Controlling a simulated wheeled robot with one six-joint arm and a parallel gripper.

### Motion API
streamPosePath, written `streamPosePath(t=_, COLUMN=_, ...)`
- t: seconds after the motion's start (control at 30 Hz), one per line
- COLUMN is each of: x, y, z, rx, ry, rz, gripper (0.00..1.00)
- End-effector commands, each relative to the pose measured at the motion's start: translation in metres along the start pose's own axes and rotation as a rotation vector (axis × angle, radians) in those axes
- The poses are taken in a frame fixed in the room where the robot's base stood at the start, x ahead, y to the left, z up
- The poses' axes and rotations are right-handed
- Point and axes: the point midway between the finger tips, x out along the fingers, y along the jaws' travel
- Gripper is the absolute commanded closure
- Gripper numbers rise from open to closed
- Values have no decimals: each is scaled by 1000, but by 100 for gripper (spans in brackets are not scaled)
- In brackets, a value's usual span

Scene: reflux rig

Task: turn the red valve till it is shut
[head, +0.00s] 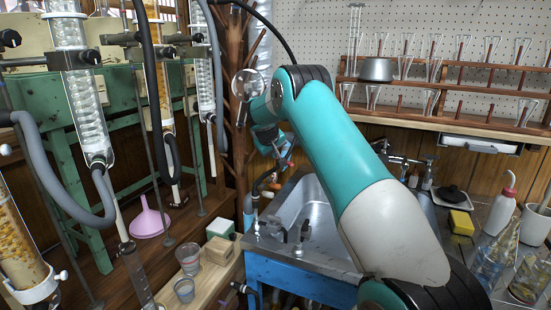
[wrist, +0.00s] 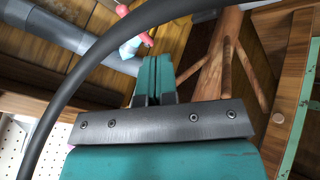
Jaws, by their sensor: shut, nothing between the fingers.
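My gripper (wrist: 155,68) is shut and empty, its two teal fingers side by side in the wrist view. A pinkish-red piece (wrist: 146,39), which looks like part of the red valve, shows just beyond and left of the fingertips. A second red end lies further up, and a pale blue part is beside it. I see a gap in the picture between the fingertips and the red piece, but cannot tell the depth. In the head view, my gripper (head: 284,152) is small and hangs above the sink's left back corner, with a little red near it. The valve's angle is unclear.
A metal sink (head: 315,205) in a blue frame lies below my arm. Glass columns with hoses (head: 85,110) stand at the left. Bottles stand at the right.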

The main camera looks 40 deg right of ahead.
Motion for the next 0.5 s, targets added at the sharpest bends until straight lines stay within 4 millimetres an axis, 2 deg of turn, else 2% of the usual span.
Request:
streamPosePath(t=0.17, x=27, y=-5, z=0, rx=-4, ry=0, rz=-3, gripper=100)
streamPosePath(t=0.5, x=96, y=-5, z=-1, rx=-4, ry=4, rz=-3, gripper=100)
